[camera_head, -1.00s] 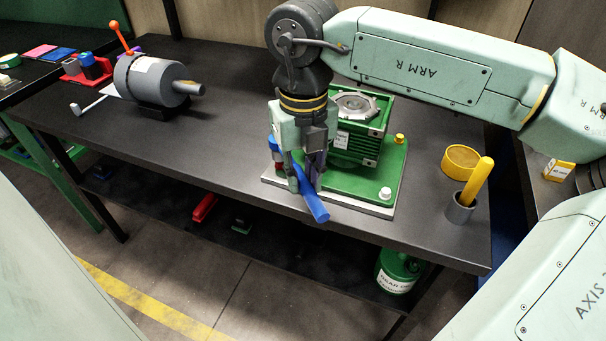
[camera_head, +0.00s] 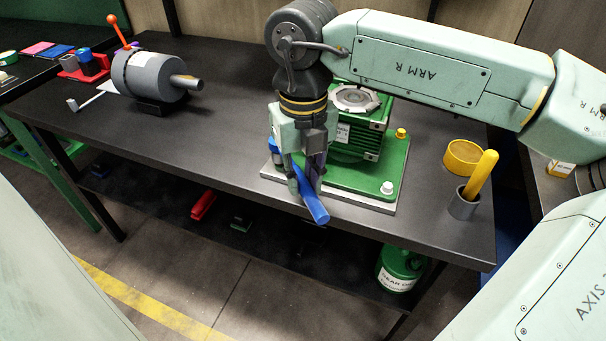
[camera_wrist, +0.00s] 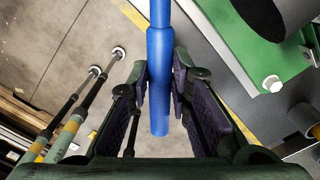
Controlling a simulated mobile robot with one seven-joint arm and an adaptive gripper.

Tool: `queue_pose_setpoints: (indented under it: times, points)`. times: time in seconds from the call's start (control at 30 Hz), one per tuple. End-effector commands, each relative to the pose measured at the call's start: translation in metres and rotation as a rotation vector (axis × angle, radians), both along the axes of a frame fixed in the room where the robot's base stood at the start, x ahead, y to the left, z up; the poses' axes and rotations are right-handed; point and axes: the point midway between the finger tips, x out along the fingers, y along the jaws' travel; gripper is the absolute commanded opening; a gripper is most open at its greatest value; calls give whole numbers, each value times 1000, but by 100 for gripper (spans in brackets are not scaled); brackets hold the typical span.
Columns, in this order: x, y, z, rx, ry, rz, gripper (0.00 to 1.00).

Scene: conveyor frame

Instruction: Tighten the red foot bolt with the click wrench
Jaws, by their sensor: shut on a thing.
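My gripper (camera_head: 307,186) is shut on the blue handle of the click wrench (camera_head: 315,207), at the front left of the green gearbox's base plate. The handle slants toward the table's front edge. In the wrist view the blue handle (camera_wrist: 159,85) lies between my gripper's fingers (camera_wrist: 165,88). The wrench's working end is hidden or unclear. The green gearbox (camera_head: 366,130) stands on a green base plate (camera_head: 360,184). A yellow bolt (camera_head: 401,134) and a white bolt (camera_head: 388,187) show on its right corners; the white bolt also shows in the wrist view (camera_wrist: 271,84). I see no red foot bolt.
A grey cup (camera_head: 461,207) with a yellow-handled thing and a yellow ring (camera_head: 462,157) stand right of the plate. A grey motor (camera_head: 150,76) sits at the left. A green canister (camera_head: 399,272) is below. The dark tabletop (camera_head: 215,130) is clear between motor and gearbox.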

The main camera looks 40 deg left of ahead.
Motion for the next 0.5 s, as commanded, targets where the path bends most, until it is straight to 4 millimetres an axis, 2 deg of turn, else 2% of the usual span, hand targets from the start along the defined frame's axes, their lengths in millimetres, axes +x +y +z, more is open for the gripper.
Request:
queue_pose_setpoints:
  times: [0.5]
  points:
    - [0, 0, -6, 1, -1, -1, 0]
